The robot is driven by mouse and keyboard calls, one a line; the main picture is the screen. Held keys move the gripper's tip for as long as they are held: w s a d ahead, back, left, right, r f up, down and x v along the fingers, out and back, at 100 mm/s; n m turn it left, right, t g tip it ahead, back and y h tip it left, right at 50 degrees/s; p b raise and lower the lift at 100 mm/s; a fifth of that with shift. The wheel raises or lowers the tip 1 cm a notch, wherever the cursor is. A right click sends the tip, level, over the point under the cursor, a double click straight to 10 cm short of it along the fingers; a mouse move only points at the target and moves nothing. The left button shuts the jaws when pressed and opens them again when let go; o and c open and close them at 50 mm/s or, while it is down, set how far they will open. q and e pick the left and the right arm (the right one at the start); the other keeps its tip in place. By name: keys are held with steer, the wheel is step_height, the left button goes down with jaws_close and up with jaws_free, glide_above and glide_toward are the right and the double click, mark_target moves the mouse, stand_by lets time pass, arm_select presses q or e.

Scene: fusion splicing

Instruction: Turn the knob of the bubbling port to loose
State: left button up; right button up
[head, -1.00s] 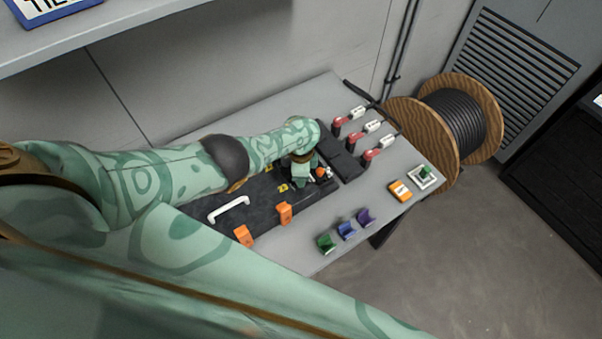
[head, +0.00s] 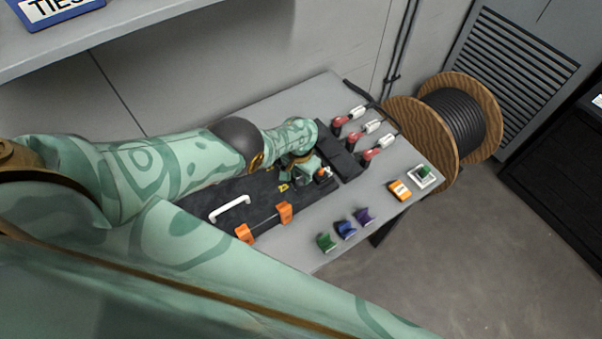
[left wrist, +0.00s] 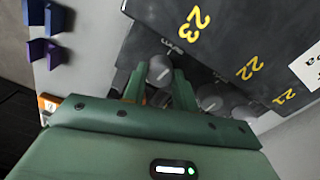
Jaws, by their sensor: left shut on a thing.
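The dark case (head: 205,200) lies on the grey table, with a white handle on it. More grey knobs (left wrist: 210,99) show to the right. My right gripper is not in view.
Yellow numbers 21, 22 and 23 (left wrist: 194,22) mark the dark panel. Red-and-white connectors (head: 372,154) are at the table's back right. Green, blue and purple holders (head: 346,229) and an orange box (head: 399,191) stand near the front edge. A wooden cable reel (head: 420,130) stands beyond.

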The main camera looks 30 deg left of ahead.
mark_target(299, 176)
arm_select(q)
steer(key=shift+n, duration=0.9)
steer(key=o, duration=1)
steer(key=shift+r, duration=0.1)
steer(key=r+p, duration=1.5)
steer(key=r, duration=0.1)
steer(key=shift+a+p, duration=0.25)
steer(key=shift+p, duration=0.15)
